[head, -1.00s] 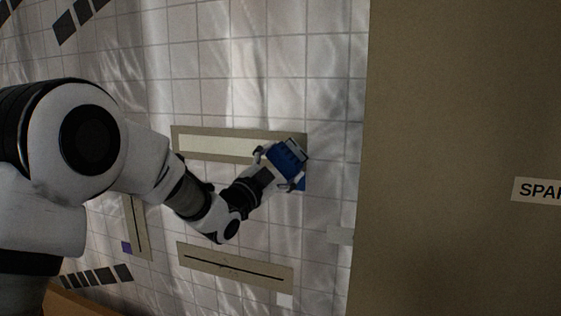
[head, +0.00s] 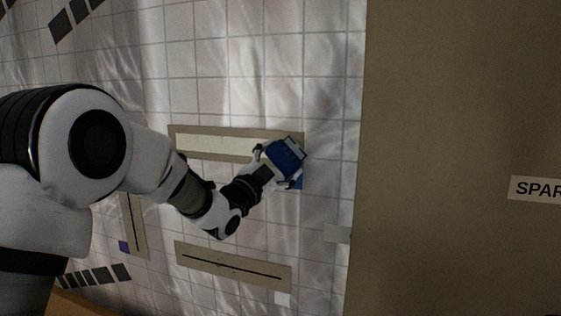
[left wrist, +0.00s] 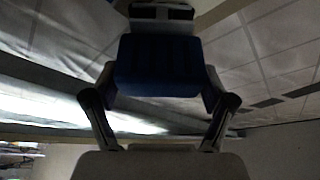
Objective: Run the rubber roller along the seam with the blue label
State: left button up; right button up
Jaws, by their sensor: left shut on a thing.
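My left gripper (head: 278,166) is shut on a blue block-like tool (head: 285,155), which looks like the rubber roller's handle. In the left wrist view the blue body (left wrist: 158,66) sits between the two fingers, with a pale, dark-banded part (left wrist: 160,12) at its far end. The tool is at the right end of the upper strip with a pale band (head: 215,144). A blue label (head: 299,183) shows just below the tool, partly hidden by the gripper. I cannot tell whether the roller touches the wall. My right gripper is not in view.
The tiled wall has a lower strip with a dark seam (head: 225,263) and a white label (head: 282,298). An upright strip (head: 139,225) at left has a purple label (head: 124,247). A tan panel (head: 440,110) with a "SPAR" sign (head: 538,189) fills the right.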

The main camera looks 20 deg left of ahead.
pick_arm(q)
jog(key=shift+w, duration=0.3)
